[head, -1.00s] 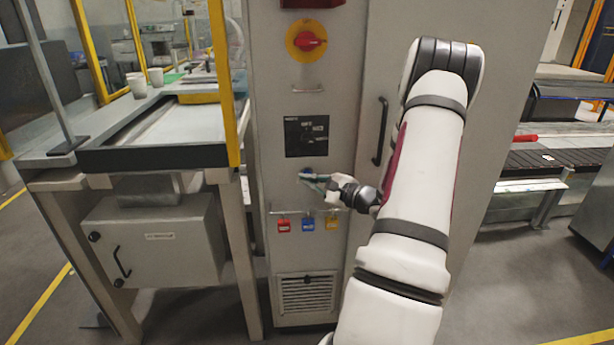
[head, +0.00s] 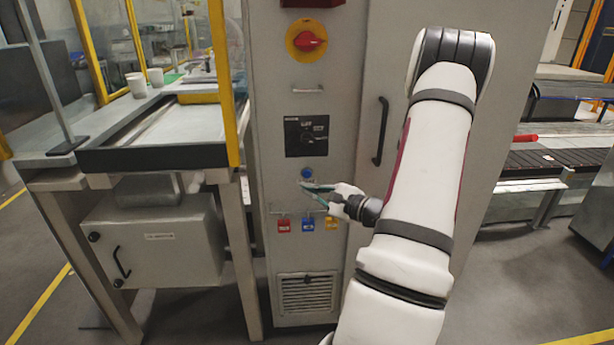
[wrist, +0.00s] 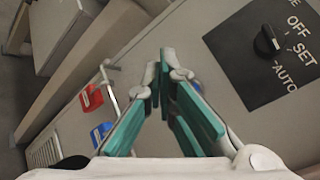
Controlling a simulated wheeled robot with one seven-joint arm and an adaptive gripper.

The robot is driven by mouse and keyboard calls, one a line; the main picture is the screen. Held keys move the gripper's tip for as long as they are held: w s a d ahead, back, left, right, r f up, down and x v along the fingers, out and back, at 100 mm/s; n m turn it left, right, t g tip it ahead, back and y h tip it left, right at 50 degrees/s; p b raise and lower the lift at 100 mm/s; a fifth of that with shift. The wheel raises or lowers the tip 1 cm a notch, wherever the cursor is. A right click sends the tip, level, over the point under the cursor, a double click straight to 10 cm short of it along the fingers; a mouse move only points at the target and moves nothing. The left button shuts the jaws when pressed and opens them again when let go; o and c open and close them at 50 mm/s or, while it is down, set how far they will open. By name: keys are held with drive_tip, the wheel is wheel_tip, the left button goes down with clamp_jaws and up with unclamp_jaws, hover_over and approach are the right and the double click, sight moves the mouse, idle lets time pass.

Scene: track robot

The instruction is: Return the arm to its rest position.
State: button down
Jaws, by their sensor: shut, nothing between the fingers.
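My arm reaches from the lower right of the head view toward the front of a grey control cabinet (head: 272,240). My gripper (head: 304,185) is in front of the cabinet, just below a blue button (head: 307,173). In the wrist view its teal finger pads (wrist: 168,85) come together at the tips, shut with nothing between them. I cannot tell whether the fingertips touch the panel.
The cabinet carries a red and yellow switch (head: 308,41), a black selector dial (head: 307,137), a door handle (head: 381,131) and red, blue and yellow tags. A workbench (head: 150,157) stands left and a conveyor (head: 555,162) right.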

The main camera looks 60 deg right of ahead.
idle(0.8)
drive_tip(key=w+a+r+n+g+y+p, duration=0.1)
drive_tip(key=a+r+n+g+y, duration=0.25)
drive_tip(key=a, duration=0.65)
drive_tip(key=a+r+n+g+y+p, duration=0.1)
drive_tip(key=a+r+n+g+y, duration=0.3)
drive_tip(key=a, duration=0.6)
drive_tip(key=w+a+r+n+g+y+p, duration=0.1)
drive_tip(key=a+r+n+g+y+p, duration=0.15)
drive_tip(key=a+r+n, duration=0.55)
drive_tip(key=s+a+r+n+g+h+p, duration=0.25)
drive_tip(key=s+a+n+g, duration=0.3)
drive_tip(key=s+a, duration=0.7)
drive_tip(key=s+d+r+n+t+h+p, duration=0.1)
drive_tip(key=s+r+n+t+h+p, duration=0.1)
drive_tip(key=s+r+n+h, duration=0.3)
drive_tip(key=s+n+h, duration=0.1)
drive_tip(key=s, duration=0.2)
drive_tip(key=shift+s+r, duration=0.2)
drive_tip(key=shift+r, duration=0.2)
